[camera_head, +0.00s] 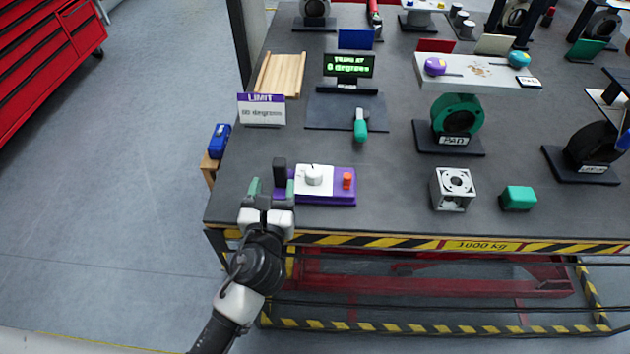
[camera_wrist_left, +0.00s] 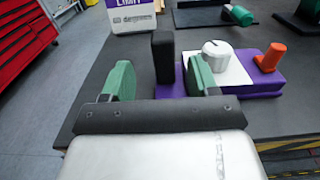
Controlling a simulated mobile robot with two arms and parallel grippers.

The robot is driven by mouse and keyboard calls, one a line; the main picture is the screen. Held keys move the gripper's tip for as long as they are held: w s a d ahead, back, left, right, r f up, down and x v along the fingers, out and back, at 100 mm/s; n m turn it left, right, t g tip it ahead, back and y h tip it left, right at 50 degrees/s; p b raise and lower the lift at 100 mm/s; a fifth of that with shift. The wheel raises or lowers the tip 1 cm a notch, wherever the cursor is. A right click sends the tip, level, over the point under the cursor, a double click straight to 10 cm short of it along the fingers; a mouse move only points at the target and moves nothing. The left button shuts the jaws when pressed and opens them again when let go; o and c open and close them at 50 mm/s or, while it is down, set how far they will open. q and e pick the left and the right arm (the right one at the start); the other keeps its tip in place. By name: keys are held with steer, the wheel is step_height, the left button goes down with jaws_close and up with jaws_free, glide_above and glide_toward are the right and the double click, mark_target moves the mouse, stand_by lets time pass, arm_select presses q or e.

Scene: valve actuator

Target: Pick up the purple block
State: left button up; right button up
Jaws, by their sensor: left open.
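A purple block (camera_head: 325,199) lies near the table's front edge. It carries a white plate with a round white knob (camera_head: 313,175) and an orange peg (camera_head: 347,180). It also shows in the left wrist view (camera_wrist_left: 266,87), right of the fingers. A dark upright post (camera_head: 280,172) stands at its left end; in the wrist view the post (camera_wrist_left: 162,57) appears between and beyond the fingers. My left gripper (camera_head: 272,189) is open, its green-padded fingers (camera_wrist_left: 160,80) apart at the block's left end. I cannot tell whether they touch it. My right gripper is not in view.
A LIMIT sign (camera_head: 262,110), a wooden tray (camera_head: 281,75) and a display with a green-handled lever (camera_head: 360,125) stand behind. A grey fan-like cube (camera_head: 453,189) and a green block (camera_head: 518,198) are to the right. Bare tabletop (camera_head: 395,190) lies between.

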mark_target(279, 173)
arm_select(q)
steer(key=w, duration=0.5)
steer(key=shift+w+d+f, duration=0.2)
steer(key=shift+f, duration=0.1)
steer(key=shift+s, duration=0.15)
steer(key=shift+c, duration=1)
steer(key=shift+r, duration=0.1)
jaws_close()
